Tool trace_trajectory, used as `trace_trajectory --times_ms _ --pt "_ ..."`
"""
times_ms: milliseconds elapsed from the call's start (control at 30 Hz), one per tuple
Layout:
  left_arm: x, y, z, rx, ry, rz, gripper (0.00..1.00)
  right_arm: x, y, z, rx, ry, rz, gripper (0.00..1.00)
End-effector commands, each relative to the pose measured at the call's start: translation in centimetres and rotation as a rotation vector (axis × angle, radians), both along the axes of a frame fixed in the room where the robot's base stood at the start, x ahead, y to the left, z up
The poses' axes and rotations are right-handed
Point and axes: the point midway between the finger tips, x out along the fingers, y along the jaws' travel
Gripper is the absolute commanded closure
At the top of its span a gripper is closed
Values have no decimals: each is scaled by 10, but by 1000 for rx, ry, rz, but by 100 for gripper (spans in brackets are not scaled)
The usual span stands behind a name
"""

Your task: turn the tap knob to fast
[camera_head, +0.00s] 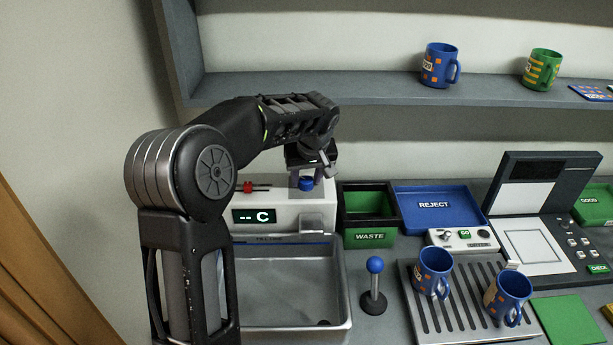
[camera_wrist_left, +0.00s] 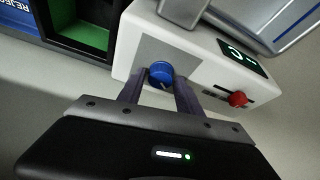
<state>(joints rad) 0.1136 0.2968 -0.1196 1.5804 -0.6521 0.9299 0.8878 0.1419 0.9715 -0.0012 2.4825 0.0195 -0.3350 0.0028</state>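The white tap unit (camera_head: 285,212) has a display reading "-- C" and a red slider (camera_head: 250,187) on its top. A blue knob (camera_head: 306,184) sits at the right end of its top; it also shows in the left wrist view (camera_wrist_left: 160,72). My left gripper (camera_head: 312,176) points down over the knob. The knob's setting marks are not readable. My right gripper is not in view.
A metal basin (camera_head: 285,323) lies in front of the unit, with a blue-topped lever (camera_head: 375,265) beside it. A green waste bin (camera_head: 369,238) stands close to the right of the unit. Two blue mugs stand on a slotted rack (camera_head: 462,322). A shelf (camera_head: 330,88) runs above.

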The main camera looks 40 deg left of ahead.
Motion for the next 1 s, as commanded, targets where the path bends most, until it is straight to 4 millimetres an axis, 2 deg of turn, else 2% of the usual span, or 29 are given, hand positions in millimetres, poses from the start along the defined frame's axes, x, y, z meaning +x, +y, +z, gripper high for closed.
trace_trajectory --times_ms 67,500,1000 --pt "0 0 0 0 0 0 66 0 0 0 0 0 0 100" --pt "0 0 0 0 0 0 100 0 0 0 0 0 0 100" --pt "0 0 -1 -1 -1 -56 100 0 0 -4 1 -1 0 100"
